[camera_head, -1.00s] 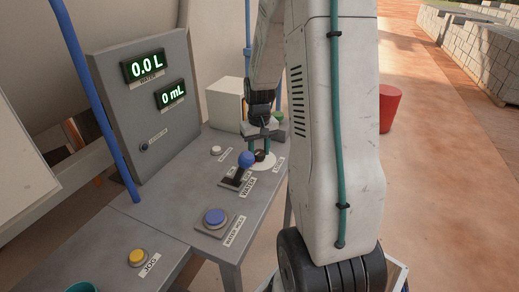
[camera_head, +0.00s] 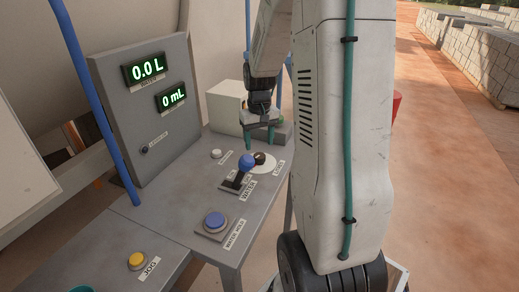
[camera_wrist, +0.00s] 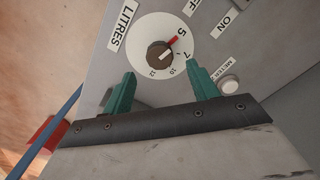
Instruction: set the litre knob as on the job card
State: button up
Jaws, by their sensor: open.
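The litre knob (camera_head: 260,158) is a dark round knob on a white dial (camera_head: 268,167) at the far right of the console. In the wrist view the knob (camera_wrist: 159,54) has a white and red pointer line, its red end at the 5. The dial also bears 7, 10 and 12, beside a LITRES label (camera_wrist: 124,27). My gripper (camera_head: 260,138) is open and empty, above and behind the knob. Its green fingertips (camera_wrist: 159,70) are apart, at the dial's lower edge in the wrist view, not around the knob. I see no readable job card.
A blue-knobbed WATER lever (camera_head: 246,162) stands just left of the dial. A white button (camera_head: 216,153), a blue WATER HOLD button (camera_head: 214,219) and a yellow JOG button (camera_head: 137,259) are on the console. The displays (camera_head: 146,69) read 0.0 L and 0 mL. A grey-white box stands behind.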

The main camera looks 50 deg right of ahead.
jog(key=shift+r, duration=1.45)
